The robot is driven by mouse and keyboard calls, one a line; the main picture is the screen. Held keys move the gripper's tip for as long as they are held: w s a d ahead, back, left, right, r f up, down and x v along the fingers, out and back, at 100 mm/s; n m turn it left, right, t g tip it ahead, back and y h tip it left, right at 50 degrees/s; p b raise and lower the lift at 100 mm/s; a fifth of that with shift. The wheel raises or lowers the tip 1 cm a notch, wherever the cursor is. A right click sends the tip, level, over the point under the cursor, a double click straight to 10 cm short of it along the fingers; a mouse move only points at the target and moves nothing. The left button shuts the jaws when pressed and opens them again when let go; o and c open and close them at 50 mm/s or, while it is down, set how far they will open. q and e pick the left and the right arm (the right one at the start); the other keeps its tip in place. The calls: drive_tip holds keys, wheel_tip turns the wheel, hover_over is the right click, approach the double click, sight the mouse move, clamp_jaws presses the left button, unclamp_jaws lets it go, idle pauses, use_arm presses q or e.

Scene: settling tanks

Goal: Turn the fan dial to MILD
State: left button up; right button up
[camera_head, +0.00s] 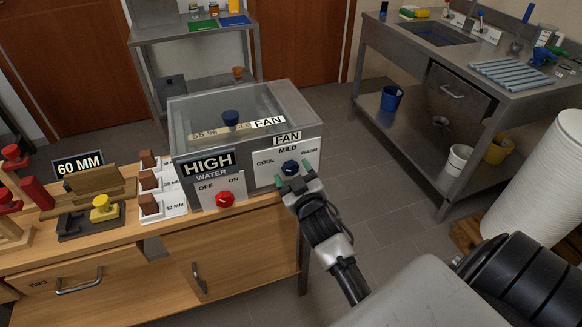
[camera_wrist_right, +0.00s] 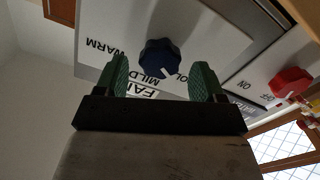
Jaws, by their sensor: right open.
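The fan dial (camera_head: 290,167) is a dark blue knob on the white panel on the front of the glass-topped box. COOL is printed to its left, MILD above it and WARM to its right. In the right wrist view the dial (camera_wrist_right: 160,55) appears upside down, and its white pointer mark seems to lie between MILD and COOL. My right gripper (camera_head: 295,178) is open, its green fingertips just in front of the dial. In the right wrist view the fingers (camera_wrist_right: 160,78) stand apart on either side of the dial; I cannot tell whether they touch it. My left gripper is not in view.
A red water knob (camera_head: 225,199) with OFF and ON sits left of the fan panel. A second blue knob (camera_head: 231,118) shows at the box top. Blocks on a white stand (camera_head: 163,207) are further left. A steel sink bench (camera_head: 450,105) stands at the right.

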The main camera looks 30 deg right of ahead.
drive_tip(key=shift+x, duration=0.95)
drive_tip(key=shift+c, duration=0.3)
drive_tip(key=c, duration=0.9)
drive_tip(key=shift+o, duration=0.2)
drive_tip(key=shift+m, duration=0.4)
drive_tip(key=m+p, duration=0.3)
drive_tip(key=m, duration=0.2)
drive_tip(key=shift+d+m, duration=0.1)
drive_tip(key=shift+m, duration=0.2)
drive_tip(key=m+p, duration=0.1)
drive_tip(key=m, duration=0.4)
drive_tip(key=shift+s+d+f+p, duration=0.1)
drive_tip(key=shift+p, duration=0.2)
drive_tip(key=shift+m, duration=0.3)
